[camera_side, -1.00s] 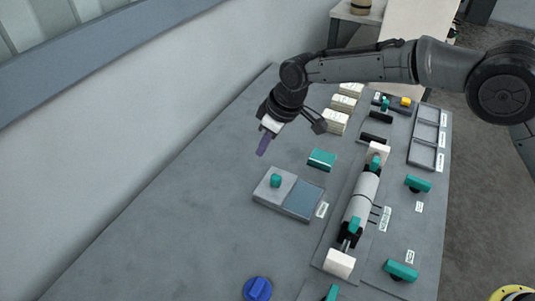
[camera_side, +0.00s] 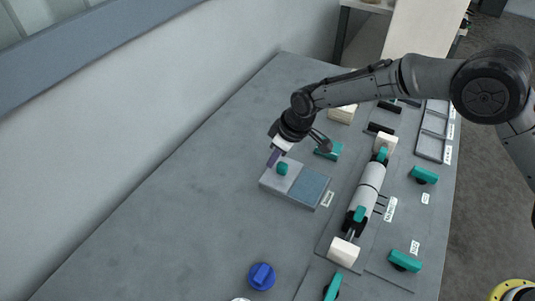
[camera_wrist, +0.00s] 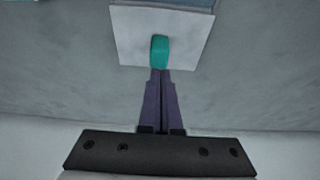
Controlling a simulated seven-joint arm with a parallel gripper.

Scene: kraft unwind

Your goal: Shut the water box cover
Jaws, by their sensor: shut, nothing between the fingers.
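The water box (camera_side: 318,203) lies on the grey bench, with a blue water surface (camera_side: 308,188) showing uncovered on its right side. Its light grey cover (camera_side: 271,181) lies flat over the left side and has a teal knob (camera_side: 282,169). My gripper (camera_side: 272,161) is shut and empty, with its purple fingertips low beside the knob's left side. In the wrist view the closed fingertips (camera_wrist: 160,74) sit right at the near end of the teal knob (camera_wrist: 160,50); I cannot tell whether they touch. The cover (camera_wrist: 130,36) shows around the knob, with a blue strip beyond it.
A teal block (camera_side: 329,150) stands just behind the box. A white roller (camera_side: 370,187) with teal clamps lies to the right. A blue knob (camera_side: 262,277) is at the front. The bench left of the box is clear up to the wall.

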